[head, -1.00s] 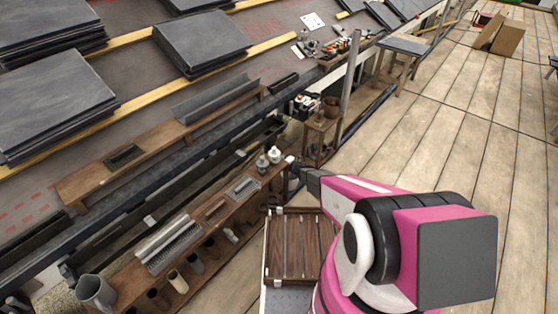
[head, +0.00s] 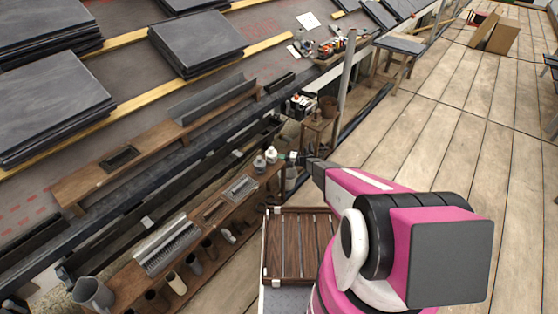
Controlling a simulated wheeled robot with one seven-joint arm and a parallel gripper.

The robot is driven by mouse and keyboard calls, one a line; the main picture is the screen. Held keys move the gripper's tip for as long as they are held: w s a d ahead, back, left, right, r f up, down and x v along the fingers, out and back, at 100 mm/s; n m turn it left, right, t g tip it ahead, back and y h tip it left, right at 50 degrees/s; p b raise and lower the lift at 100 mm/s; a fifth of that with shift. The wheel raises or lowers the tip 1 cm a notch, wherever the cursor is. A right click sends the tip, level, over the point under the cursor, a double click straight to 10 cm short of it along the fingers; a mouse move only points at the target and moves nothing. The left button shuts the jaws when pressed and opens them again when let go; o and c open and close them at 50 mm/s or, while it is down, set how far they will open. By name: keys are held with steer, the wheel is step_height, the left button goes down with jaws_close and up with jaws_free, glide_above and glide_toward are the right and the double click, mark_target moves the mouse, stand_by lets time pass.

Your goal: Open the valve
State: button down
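My gripper (head: 302,159) is at the end of my pink and black arm, beside the far end of the wooden shelf. It is small and seen from behind, so I cannot tell how its fingers stand. A small white piece (head: 293,156) shows just left of its tip; I cannot tell whether it is part of the gripper or a fitting. I cannot pick out a valve with certainty. A grey upright cylinder (head: 291,178) stands just below the gripper, partly hidden. Two pale bottles (head: 271,154) stand on the shelf to its left.
The wooden shelf (head: 190,222) carries several tools and cups. A slatted wooden crate (head: 302,285) lies below my arm. A small wooden stand (head: 318,128) and a post (head: 346,78) stand beyond the gripper. Slate stacks (head: 197,40) lie on the roof.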

stand_by(0.3)
steer(key=c, duration=1.1)
jaws_free()
steer(key=shift+f, duration=0.1)
